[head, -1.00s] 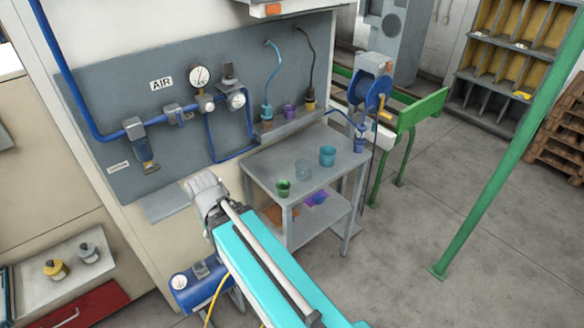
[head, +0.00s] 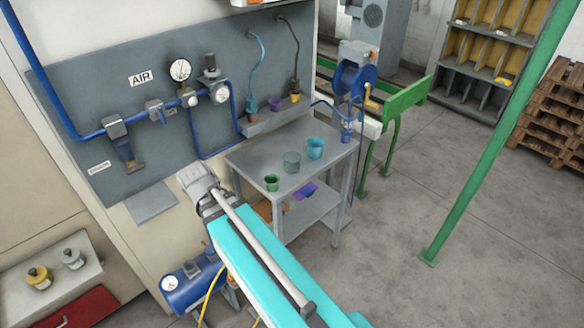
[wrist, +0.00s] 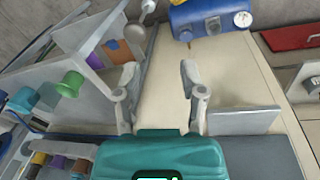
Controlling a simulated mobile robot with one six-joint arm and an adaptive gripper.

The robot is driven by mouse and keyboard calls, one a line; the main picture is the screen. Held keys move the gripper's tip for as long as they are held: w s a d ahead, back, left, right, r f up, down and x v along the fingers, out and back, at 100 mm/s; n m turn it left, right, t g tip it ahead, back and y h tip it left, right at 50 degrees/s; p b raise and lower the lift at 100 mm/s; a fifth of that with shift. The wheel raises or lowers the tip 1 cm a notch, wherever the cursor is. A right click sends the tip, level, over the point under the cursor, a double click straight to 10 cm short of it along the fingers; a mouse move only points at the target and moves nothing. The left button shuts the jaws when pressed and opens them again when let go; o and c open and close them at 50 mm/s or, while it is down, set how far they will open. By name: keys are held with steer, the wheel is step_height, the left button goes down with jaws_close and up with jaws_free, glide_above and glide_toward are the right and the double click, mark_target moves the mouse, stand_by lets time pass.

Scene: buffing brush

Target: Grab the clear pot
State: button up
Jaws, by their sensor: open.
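The clear pot (head: 292,162) is a see-through greyish cup standing upright on the grey metal table, between a green pot (head: 272,183) and a blue pot (head: 315,148). In the wrist view the green pot (wrist: 70,84) is at the left, with the clear pot (wrist: 48,95) and the blue pot (wrist: 22,100) behind it. My gripper (wrist: 158,75) has its two fingers spread apart with nothing between them. It is off to the left of the table in the head view, away from the pots. Its fingertips are hidden there behind my wrist.
The grey table (head: 250,160) has a lower shelf with orange and purple items. A wall panel with blue air pipes and gauges (head: 180,70) stands behind my arm. A blue tank (head: 190,285) is below it. Open floor lies right of the table.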

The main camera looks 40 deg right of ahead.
steer(key=w+d+m+t+h+b, duration=0.1)
steer(key=w+d+m+h+b, duration=0.5)
steer(key=d, duration=0.7)
steer(key=w+d+f+m+h+b, duration=0.1)
steer(key=w+d+m+h+b, duration=0.4)
steer(key=w+d, duration=0.4)
steer(key=d+m+b, duration=0.1)
steer(key=d+m, duration=0.1)
steer(key=d, duration=0.2)
steer(key=shift+w+d+f+t+h, duration=0.25)
steer(key=shift+d+f+t+h, duration=0.05)
steer(key=shift+t+h, duration=0.1)
steer(key=b, duration=0.3)
glide_toward(288, 154)
steer(key=shift+x, duration=1.65)
steer(key=shift+w+d+r, duration=0.1)
steer(key=shift+w+d, duration=0.05)
steer(key=shift+b+x, duration=1.3)
steer(key=shift+x, duration=1.2)
